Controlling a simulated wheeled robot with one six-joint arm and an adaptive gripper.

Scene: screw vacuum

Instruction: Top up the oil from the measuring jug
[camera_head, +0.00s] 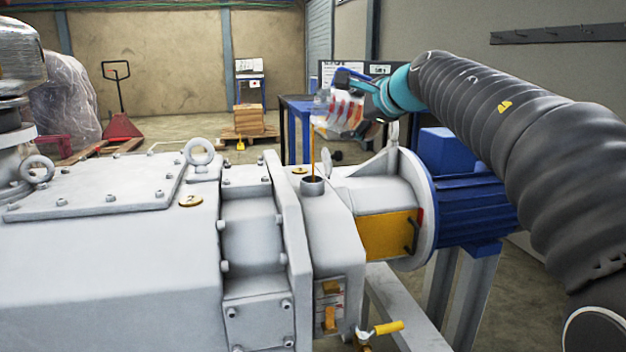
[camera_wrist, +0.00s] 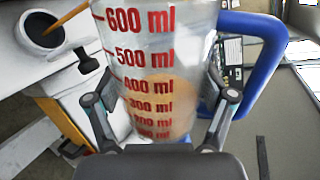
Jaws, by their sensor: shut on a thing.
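The clear measuring jug (camera_head: 342,112) with red markings and a blue handle is tilted above the pump's oil filler neck (camera_head: 313,185). My gripper (camera_head: 374,97) is shut on the jug; in the wrist view its two fingers (camera_wrist: 160,108) clasp the jug (camera_wrist: 180,50) from both sides. Amber oil is inside the jug. A thin amber stream (camera_head: 313,150) falls from the jug into the filler opening. The wrist view also shows the open filler neck (camera_wrist: 42,32) with dark oil inside and the stream entering it. The sight glass (camera_head: 330,302) is on the pump's front, its level too small to read.
The grey vacuum pump body (camera_head: 110,240) fills the left and middle. A blue motor (camera_head: 470,205) stands right of the filler. A lifting eye (camera_head: 199,152) rises from the pump top. A yellow-handled valve (camera_head: 388,327) sticks out below. A blue table (camera_head: 296,110) stands behind.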

